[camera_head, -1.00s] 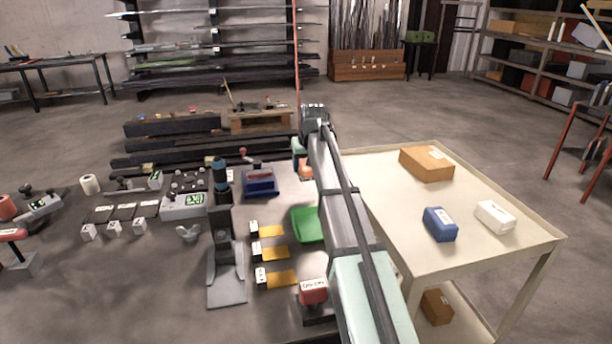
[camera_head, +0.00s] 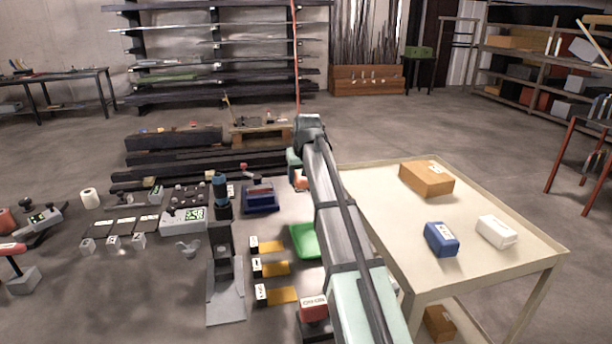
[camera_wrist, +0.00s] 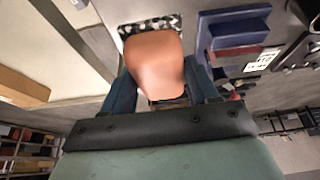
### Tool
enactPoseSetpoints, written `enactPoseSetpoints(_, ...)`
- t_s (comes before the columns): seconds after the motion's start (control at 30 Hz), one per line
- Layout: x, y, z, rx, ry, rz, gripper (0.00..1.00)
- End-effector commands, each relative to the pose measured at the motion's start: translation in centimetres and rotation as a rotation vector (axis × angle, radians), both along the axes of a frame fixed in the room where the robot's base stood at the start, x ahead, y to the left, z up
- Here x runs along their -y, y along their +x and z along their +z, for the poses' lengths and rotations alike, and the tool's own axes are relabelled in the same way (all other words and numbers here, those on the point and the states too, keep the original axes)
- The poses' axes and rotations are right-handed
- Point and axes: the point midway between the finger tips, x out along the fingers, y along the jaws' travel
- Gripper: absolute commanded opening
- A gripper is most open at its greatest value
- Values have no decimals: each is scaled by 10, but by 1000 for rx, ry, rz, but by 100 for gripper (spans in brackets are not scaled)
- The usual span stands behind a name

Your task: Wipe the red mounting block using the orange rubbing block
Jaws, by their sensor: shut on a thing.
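An orange rubbing block (camera_wrist: 155,62) is between my gripper's fingers (camera_wrist: 163,98) in the wrist view, and its broad face fills the space between them. In the head view my gripper (camera_head: 296,172) is at the far end of my arm, with a bit of orange (camera_head: 301,182) showing below it. A dark red block (camera_wrist: 236,51), which looks like the red mounting block, sits in a blue holder (camera_wrist: 236,28), to the right of the orange block. In the head view the red top (camera_head: 260,187) shows in the blue holder (camera_head: 262,204), left of my gripper. The two blocks look apart.
A black-and-white patterned patch (camera_wrist: 148,25) lies behind the orange block. A green tray (camera_head: 305,241) is near my arm. A cream cart (camera_head: 465,270) on the right carries brown, blue and white boxes. A tall dark stand (camera_head: 222,240) rises left of the holder.

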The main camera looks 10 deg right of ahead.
Motion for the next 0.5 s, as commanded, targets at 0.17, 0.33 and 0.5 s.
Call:
enactPoseSetpoints(0.17, -50, 19, 10, 0, 0, 61, 35)
enactPoseSetpoints(0.33, -93, 44, 23, 0, 0, 113, 35)
enactPoseSetpoints(0.5, -130, 67, 36, 0, 0, 200, 35)
